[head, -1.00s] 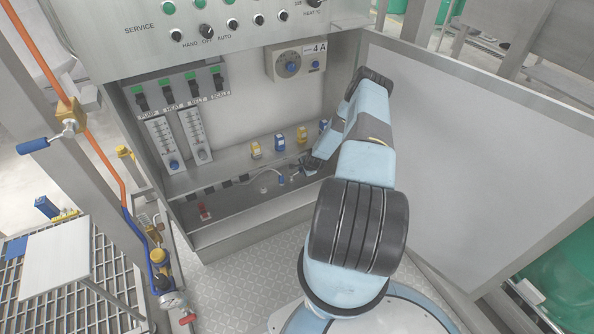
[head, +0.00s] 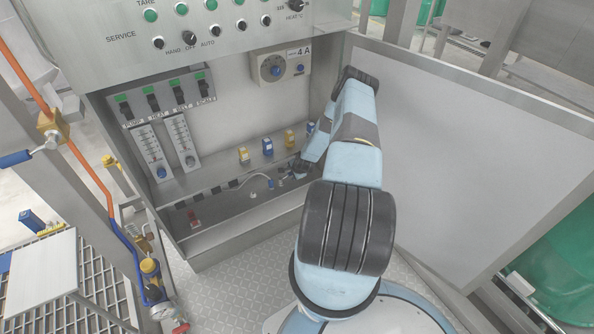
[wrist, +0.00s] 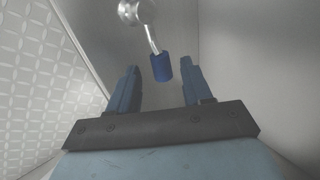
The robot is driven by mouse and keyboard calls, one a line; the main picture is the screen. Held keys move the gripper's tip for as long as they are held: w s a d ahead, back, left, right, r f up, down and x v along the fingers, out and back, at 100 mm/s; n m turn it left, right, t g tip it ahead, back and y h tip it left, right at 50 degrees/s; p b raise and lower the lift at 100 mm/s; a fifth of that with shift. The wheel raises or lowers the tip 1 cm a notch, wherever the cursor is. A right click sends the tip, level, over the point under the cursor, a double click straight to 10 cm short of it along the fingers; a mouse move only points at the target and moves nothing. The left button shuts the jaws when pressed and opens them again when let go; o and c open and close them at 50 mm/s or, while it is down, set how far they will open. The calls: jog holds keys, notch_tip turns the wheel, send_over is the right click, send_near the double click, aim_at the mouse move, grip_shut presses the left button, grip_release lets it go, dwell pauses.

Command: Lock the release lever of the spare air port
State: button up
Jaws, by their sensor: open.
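In the wrist view a lever with a bent metal stem and a blue sleeve (wrist: 161,68) hangs from a round metal fitting (wrist: 130,11) at the top. My gripper (wrist: 160,66) is open, its two blue-grey fingers on either side of the sleeve's line, with gaps on both sides. I cannot tell how deep the sleeve is between the tips. In the head view my gripper (head: 295,170) is low inside the cabinet, small and partly hidden by my wrist. No port label is readable.
Yellow and blue blocks (head: 267,147) stand on the cabinet's ledge behind the gripper. A red fitting (head: 194,219) sits on the cabinet floor at left. The open cabinet door (head: 470,150) is close on my arm's right.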

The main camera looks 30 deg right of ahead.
jog(key=v, duration=1.2)
jog(key=shift+s+r, duration=0.25)
jog(key=shift+r, duration=0.1)
